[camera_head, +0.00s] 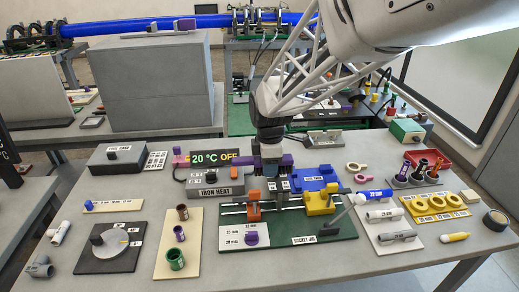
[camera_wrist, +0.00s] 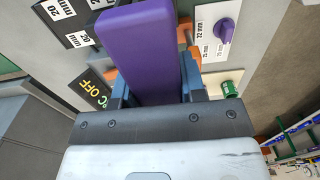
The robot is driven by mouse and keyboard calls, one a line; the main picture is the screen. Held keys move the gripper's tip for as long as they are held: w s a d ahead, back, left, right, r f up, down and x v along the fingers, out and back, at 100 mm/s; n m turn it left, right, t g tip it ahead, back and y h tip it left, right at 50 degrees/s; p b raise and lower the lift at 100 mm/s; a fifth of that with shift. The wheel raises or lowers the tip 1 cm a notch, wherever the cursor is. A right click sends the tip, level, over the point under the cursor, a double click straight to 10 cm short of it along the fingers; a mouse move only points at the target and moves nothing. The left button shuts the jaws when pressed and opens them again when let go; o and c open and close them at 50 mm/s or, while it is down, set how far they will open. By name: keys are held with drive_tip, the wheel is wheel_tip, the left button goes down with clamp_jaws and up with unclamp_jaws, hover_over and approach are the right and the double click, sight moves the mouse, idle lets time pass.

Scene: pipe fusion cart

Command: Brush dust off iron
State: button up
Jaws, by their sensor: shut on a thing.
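My gripper (camera_head: 272,182) points down above the back of the green socket jig board (camera_head: 335,229). It is shut on a purple, flat-sided bar (camera_wrist: 150,45), which fills the space between the blue fingers in the wrist view. In the head view, parts of this purple bar (camera_head: 287,160) show at the sides of the gripper. I cannot tell whether it is a brush or the iron's handle. The grey box labelled IRON HEAT (camera_head: 216,191) is just left of my gripper. Its display (camera_head: 214,156) reads 20 °C OFF. No dust or bristles can be made out.
Orange (camera_head: 254,206) and yellow (camera_head: 320,204) clamps stand on the jig board. A blue block (camera_head: 315,178) is close to my gripper's right. Trays of pipes and fittings (camera_head: 388,214) lie to the right. A large grey box (camera_head: 155,85) stands at back left. The front table edge is mostly clear.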

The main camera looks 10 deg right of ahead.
drive_tip(key=shift+r, duration=1.4)
drive_tip(key=shift+a, duration=0.1)
